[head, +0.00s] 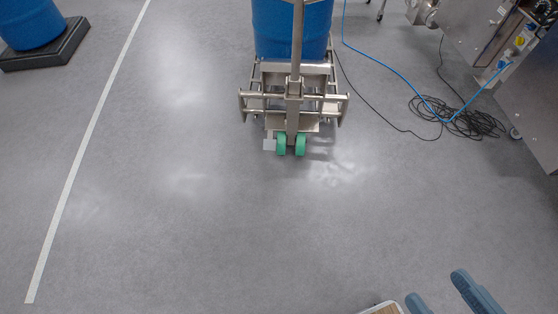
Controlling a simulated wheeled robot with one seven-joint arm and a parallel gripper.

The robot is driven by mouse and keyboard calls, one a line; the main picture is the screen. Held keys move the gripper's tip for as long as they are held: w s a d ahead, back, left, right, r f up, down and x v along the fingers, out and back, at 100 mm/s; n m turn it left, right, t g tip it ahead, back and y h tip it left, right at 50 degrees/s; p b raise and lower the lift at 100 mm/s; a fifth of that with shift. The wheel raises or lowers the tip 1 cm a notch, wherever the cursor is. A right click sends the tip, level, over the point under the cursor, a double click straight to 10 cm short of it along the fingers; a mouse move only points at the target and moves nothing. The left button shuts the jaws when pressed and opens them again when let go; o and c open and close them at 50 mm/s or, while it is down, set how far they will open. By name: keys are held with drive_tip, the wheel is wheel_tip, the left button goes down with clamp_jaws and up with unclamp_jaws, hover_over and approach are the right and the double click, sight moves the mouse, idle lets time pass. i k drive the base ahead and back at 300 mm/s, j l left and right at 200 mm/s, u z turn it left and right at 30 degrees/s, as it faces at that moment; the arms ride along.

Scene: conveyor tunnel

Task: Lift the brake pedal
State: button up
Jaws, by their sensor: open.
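A steel drum trolley (294,88) stands upright in the head view at top centre, with two green wheels (290,144) at its near end. A small pale grey plate (269,144), which looks like the brake pedal, sits low beside the left green wheel, close to the floor. Its exact tilt is too small to tell. My gripper (438,286) shows at the bottom right edge as two blue-grey fingers set apart, open with nothing between them. It is well to the right of the pedal and nearer to me, touching nothing visible.
A blue drum (291,28) is at the trolley. Another blue drum (30,22) stands on a black base at top left. Coiled black cable (460,118) and a blue hose (400,78) lie right, by steel machinery (490,40). The floor between is clear.

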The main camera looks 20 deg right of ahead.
sight(270, 144)
drive_tip(key=k+l, duration=0.1)
drive_tip(key=k, duration=0.15)
drive_tip(key=i+j, duration=0.2)
drive_tip(key=i, duration=0.35)
drive_tip(key=i+j, duration=0.25)
drive_tip(key=i, duration=0.3)
drive_tip(key=i+j, duration=0.2)
drive_tip(key=i, duration=0.3)
drive_tip(key=i+j, duration=0.2)
drive_tip(key=i, duration=0.35)
